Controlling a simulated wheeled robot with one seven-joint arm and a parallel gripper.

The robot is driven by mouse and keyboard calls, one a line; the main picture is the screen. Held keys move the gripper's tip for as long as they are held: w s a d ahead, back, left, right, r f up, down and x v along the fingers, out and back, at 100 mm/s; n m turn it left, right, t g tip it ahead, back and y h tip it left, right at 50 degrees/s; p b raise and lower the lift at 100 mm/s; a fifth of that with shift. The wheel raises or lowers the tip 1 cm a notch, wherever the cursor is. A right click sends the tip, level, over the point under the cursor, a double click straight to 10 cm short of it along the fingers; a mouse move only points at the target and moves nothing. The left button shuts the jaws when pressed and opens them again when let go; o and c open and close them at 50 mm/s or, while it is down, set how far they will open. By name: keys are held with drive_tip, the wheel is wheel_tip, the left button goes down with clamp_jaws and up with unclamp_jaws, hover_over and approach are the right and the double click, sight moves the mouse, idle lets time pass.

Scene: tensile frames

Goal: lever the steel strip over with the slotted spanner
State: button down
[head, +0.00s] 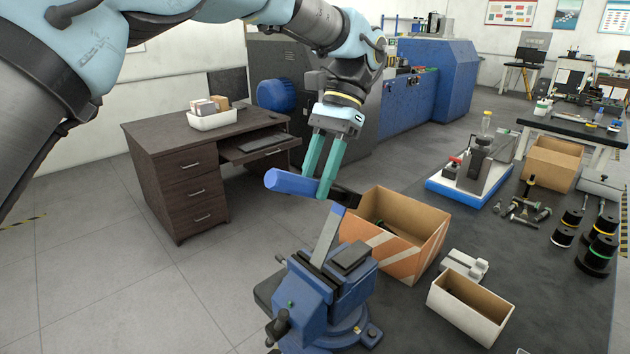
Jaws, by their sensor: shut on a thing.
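My gripper (322,180) is shut on the slotted spanner (288,182), between its blue handle and its dark head. The handle points left and the head points right. The steel strip (325,238) stands up from the blue vise (322,285), leaning a little to the right, with a blue upper end. The spanner's head is right at the strip's upper end in the picture. I cannot tell whether the slot is around the strip or only near it. The strip's lower end is hidden in the vise jaws.
An open cardboard box (412,225) stands close behind and right of the vise. A smaller open box (470,305) is at the lower right. A dark desk (150,125) stands at the left back. Grey floor at the left front is clear.

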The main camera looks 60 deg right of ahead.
drive_tip(key=shift+v, duration=1.55)
drive_tip(key=shift+s+r, duration=0.1)
